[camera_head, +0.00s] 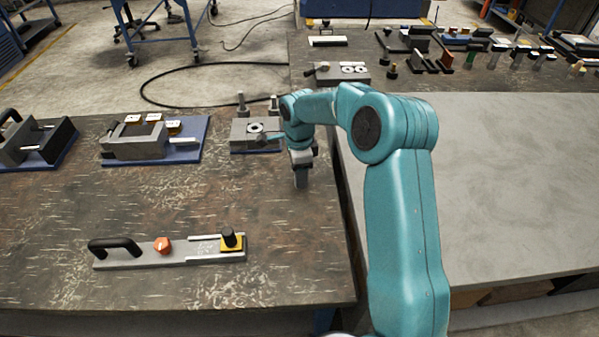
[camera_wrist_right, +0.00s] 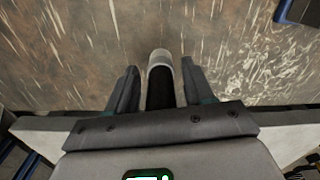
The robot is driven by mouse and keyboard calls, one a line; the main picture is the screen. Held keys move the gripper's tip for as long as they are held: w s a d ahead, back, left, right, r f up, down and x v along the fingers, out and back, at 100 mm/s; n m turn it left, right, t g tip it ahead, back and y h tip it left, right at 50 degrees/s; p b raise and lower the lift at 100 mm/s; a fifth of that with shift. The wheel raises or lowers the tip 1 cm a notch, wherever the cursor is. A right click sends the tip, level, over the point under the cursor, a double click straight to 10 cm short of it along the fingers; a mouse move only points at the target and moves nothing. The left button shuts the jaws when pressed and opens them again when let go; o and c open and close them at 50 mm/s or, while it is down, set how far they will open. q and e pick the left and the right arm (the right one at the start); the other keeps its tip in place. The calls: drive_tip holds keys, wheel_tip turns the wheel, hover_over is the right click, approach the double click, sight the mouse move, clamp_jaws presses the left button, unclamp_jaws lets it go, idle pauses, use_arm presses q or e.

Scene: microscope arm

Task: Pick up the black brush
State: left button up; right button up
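My right gripper (camera_head: 301,178) points down over the right part of the dark worktable in the head view. In the right wrist view its two fingers (camera_wrist_right: 160,78) stand apart. Between them is a black cylindrical thing with a pale grey end, which looks like the black brush (camera_wrist_right: 160,88). A narrow gap shows on each side of it, so the fingers are around it and not visibly closed on it. I cannot tell whether it rests on the table. In the head view I cannot make out the brush at the gripper. My left gripper is not in view.
A grey fixture (camera_head: 252,133) on a blue plate is close beside the gripper. A long fixture with a black handle (camera_head: 115,246) lies at the front left, and another blue-based fixture (camera_head: 150,140) is farther back. A pale table (camera_head: 480,180) adjoins on the right.

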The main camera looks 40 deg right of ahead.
clamp_jaws()
wheel_tip(320, 180, up, 20)
drive_tip(key=p, duration=0.1)
idle(0.6)
